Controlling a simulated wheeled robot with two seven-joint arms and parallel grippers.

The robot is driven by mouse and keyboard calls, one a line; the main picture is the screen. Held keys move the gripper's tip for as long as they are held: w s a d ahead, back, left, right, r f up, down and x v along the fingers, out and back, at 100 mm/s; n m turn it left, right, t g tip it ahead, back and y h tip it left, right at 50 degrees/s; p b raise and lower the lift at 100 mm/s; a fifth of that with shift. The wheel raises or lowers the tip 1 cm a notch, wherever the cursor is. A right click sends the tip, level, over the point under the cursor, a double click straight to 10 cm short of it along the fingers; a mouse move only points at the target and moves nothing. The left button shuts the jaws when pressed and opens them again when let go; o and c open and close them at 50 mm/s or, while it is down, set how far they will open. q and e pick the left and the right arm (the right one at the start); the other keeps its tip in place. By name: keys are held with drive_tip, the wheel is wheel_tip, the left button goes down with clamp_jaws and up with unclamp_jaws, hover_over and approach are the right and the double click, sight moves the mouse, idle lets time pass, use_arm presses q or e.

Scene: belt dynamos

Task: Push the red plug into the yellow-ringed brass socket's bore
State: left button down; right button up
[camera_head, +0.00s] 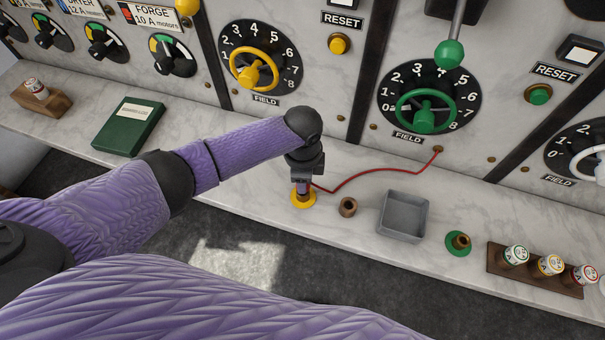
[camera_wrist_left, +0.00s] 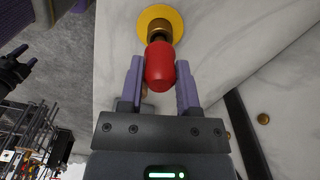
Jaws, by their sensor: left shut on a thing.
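My left gripper (camera_head: 302,184) is shut on the red plug (camera_wrist_left: 160,66), above the yellow-ringed brass socket (camera_head: 303,200). In the left wrist view the plug lies between the two purple fingers, lined up with the socket (camera_wrist_left: 160,12). The plug's front end meets or overlaps the brass in that view. I cannot tell whether its tip is inside the bore. A red lead (camera_head: 375,171) runs from the plug to the panel. My right gripper (camera_wrist_left: 22,62) shows small at the left of the wrist view, fingers apart.
A plain brass socket (camera_head: 348,207), a grey tray (camera_head: 403,217) and a green-ringed socket (camera_head: 459,243) stand to the right. A wooden rack (camera_head: 522,273) holds several fuses. A green book (camera_head: 128,126) lies at left. The dial panel rises behind the marble ledge.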

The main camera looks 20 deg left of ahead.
use_arm(q)
drive_tip(key=shift+f+b, duration=0.75)
drive_tip(key=shift+f, duration=0.45)
drive_tip(key=shift+c, duration=1.2)
unclamp_jaws()
wheel_tip(320, 180, up, 10)
drive_tip(key=p, duration=0.3)
drive_tip(key=shift+f, duration=0.2)
drive_tip(key=shift+r, duration=0.25)
